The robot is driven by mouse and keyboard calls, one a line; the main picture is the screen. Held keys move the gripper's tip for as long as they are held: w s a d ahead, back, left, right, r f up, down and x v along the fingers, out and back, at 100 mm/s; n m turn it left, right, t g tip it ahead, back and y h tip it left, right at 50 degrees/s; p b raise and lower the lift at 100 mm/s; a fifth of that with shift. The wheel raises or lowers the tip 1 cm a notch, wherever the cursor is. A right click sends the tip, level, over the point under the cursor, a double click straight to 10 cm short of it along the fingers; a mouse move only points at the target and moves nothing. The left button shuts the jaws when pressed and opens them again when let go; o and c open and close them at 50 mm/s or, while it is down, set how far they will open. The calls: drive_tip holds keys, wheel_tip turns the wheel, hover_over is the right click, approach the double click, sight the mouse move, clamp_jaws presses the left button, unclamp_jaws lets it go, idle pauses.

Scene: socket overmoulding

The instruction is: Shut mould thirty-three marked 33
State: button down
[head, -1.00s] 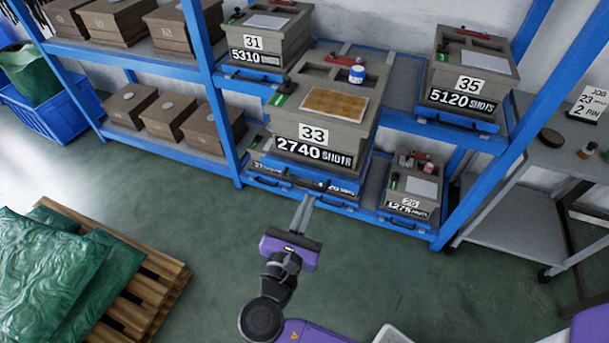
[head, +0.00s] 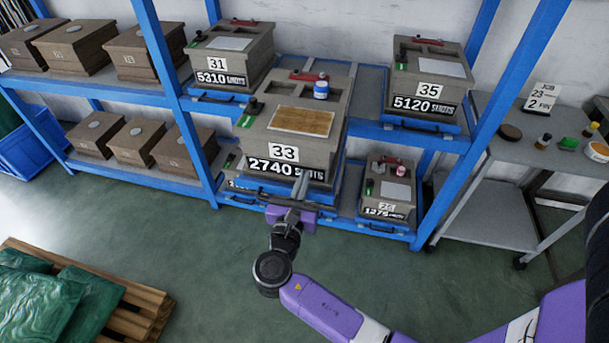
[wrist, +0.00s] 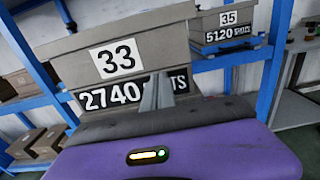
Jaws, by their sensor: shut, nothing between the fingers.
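Mould thirty-three (head: 283,152) is a grey-brown block marked 33 and 2740. It sits on a blue tray that juts out in front of the rack. On its top are a tan panel (head: 302,121), a blue-and-white jar (head: 321,89), a red bar and a green tag. My gripper (head: 302,180) is shut and empty. Its fingers point at the mould's lower front, over the end of the 2740 label. The wrist view shows the mould's front (wrist: 135,55) and my fingertips (wrist: 155,82) before the label. I cannot tell whether they touch.
Mould 31 (head: 228,72) stands left and mould 35 (head: 428,92) right, on the same blue rack. A smaller mould (head: 390,190) is on the lower shelf at right. A pallet with green sacks (head: 35,310) lies at lower left. A grey side table (head: 520,160) stands right.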

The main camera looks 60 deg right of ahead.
drive_tip(key=shift+w+d, duration=0.2)
drive_tip(key=shift+d, duration=0.3)
